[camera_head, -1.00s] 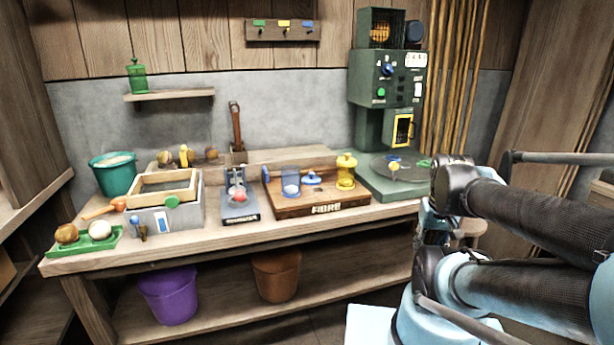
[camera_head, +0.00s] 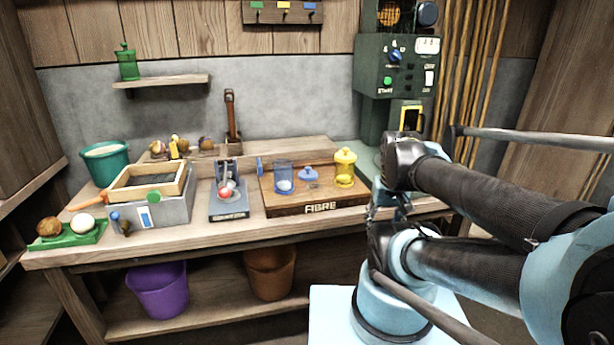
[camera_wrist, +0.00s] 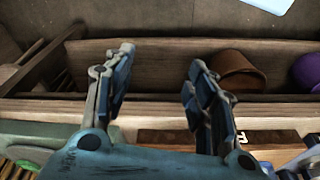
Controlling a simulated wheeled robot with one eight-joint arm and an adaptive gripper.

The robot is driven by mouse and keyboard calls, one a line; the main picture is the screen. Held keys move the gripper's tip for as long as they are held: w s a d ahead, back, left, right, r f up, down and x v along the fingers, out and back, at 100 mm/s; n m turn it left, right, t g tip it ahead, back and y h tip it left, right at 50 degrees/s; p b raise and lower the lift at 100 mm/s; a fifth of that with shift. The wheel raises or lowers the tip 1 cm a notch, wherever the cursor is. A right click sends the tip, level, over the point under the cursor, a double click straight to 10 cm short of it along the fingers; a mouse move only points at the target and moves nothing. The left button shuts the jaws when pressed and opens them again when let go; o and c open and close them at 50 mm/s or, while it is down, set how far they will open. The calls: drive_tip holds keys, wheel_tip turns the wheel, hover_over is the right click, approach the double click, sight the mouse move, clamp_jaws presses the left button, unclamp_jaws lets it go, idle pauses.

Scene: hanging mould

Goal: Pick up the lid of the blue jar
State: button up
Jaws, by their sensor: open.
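The blue jar (camera_head: 284,178) is a clear blue cylinder standing without its lid on a wooden board (camera_head: 320,208) marked FIBRE. The blue lid (camera_head: 308,174), with a knob on top, lies on the board just right of the jar. My gripper (camera_wrist: 160,62) is open and empty in the wrist view, its two fingers spread above the front of the bench. In the head view my arm largely hides the gripper, right of the board.
A yellow lidded jar (camera_head: 345,170) stands right of the blue lid. A small press-like stand (camera_head: 228,200) is left of the board. The green machine (camera_head: 385,75) rises behind my arm. Brown (camera_head: 270,275) and purple (camera_head: 160,290) buckets sit on the low shelf.

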drive_tip(key=o, duration=0.6)
drive_tip(key=w+a+r+m, duration=0.1)
drive_tip(key=w+r, duration=0.1)
drive_tip(key=w+a+r+m, duration=0.1)
drive_tip(key=w+r, duration=0.1)
drive_tip(key=r, duration=0.1)
drive_tip(key=w+r+m, duration=0.1)
drive_tip(key=w+r, duration=0.2)
drive_tip(key=shift+a+m+g, duration=0.3)
drive_tip(key=shift+a, duration=0.1)
drive_tip(key=shift+c, duration=0.2)
wheel_tip(320, 180, up, 11)
drive_tip(key=m+g, duration=0.2)
drive_tip(key=m, duration=0.9)
hover_over(306, 169)
drive_tip(key=w, duration=0.1)
wheel_tip(306, 169, down, 18)
drive_tip(key=shift+r, duration=0.25)
